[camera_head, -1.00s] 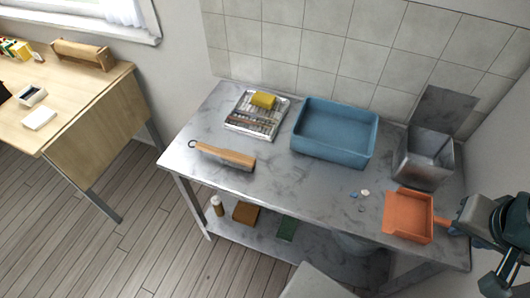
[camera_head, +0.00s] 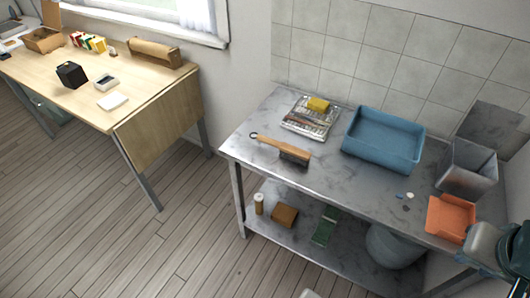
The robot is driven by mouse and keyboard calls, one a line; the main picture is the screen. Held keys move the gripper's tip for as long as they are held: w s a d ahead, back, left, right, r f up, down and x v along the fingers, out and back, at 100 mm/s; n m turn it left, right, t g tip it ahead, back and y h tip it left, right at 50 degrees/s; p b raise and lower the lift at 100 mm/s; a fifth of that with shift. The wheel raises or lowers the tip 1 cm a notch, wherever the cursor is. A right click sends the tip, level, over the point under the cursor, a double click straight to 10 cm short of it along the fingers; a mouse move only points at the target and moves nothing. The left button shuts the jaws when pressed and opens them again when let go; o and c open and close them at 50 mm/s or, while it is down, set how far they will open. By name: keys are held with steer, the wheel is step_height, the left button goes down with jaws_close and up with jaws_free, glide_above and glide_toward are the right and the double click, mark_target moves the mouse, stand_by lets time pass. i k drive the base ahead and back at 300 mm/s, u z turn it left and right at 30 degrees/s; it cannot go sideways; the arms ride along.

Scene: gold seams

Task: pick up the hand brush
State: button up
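The hand brush (camera_head: 282,148) lies on the grey marbled top of the metal table, near its left front edge. It has a light wooden handle with a hanging ring at the left end and dark bristles at the right end. Nothing touches it from above. Part of my arm shows at the lower right edge of the picture, far to the right of the brush. The fingers of my gripper cannot be made out there.
On the tabletop (camera_head: 342,180) are a tray of tools (camera_head: 312,124) with a yellow sponge (camera_head: 317,104), a blue basin (camera_head: 384,142), an orange dustpan (camera_head: 450,218) and a grey metal bin (camera_head: 467,169). A wooden desk (camera_head: 150,112) stands left. The floor (camera_head: 130,235) between is clear.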

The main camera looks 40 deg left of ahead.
mark_target(298, 156)
steer(key=u, duration=0.3)
steer(key=i, duration=0.7)
steer(key=z, duration=0.05)
